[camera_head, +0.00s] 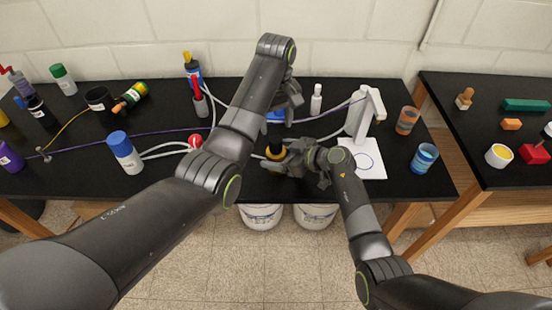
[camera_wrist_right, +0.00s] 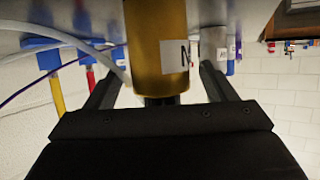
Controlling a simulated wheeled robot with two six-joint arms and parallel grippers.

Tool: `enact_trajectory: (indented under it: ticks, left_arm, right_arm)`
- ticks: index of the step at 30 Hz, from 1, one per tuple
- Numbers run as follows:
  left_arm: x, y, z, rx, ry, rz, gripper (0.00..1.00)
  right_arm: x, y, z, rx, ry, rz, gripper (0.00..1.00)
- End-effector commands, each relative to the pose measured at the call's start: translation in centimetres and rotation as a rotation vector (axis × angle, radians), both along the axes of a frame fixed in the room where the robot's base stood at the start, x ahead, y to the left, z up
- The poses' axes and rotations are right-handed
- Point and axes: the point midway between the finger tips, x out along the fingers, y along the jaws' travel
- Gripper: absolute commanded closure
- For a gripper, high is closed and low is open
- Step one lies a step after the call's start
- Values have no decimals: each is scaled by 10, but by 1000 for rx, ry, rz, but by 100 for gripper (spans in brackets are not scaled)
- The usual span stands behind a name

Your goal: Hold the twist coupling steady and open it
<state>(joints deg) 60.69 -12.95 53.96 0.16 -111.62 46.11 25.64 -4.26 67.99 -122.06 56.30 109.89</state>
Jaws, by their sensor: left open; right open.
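The twist coupling shows in the head view as a gold part (camera_head: 274,152) with a blue part (camera_head: 275,116) above it, near the front edge of the black table. In the right wrist view its gold cylinder (camera_wrist_right: 157,40) bears a white label with an "N". My right gripper (camera_head: 290,156) is open, with one finger on each side of the gold cylinder; I cannot tell whether they touch it. My left gripper (camera_head: 288,97) is open, above and behind the blue part. My left arm hides part of the table, and the left fingertips are hard to make out.
A blue-capped white bottle (camera_head: 125,152) and pale tubes are on the left. A white stand (camera_head: 362,112), a paper with a circle (camera_head: 367,164), an orange cup (camera_head: 407,120) and a blue cup (camera_head: 424,157) are on the right. White buckets (camera_head: 262,217) stand below.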

Motion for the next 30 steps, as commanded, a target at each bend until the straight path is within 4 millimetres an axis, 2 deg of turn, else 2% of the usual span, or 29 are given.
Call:
enact_trajectory:
  ticks: [6,15,17,30]
  left_arm:
    - [0,0,0,0,0,0,49]
    - [0,0,0,0,0,0,49]
    - [0,0,0,0,0,0,49]
    - [0,0,0,0,0,0,49]
  right_arm:
    - [5,10,-5,0,0,0,23]
    - [6,11,-5,0,0,0,23]
    - [6,11,-5,0,0,0,29]
    - [6,10,-5,0,0,0,87]
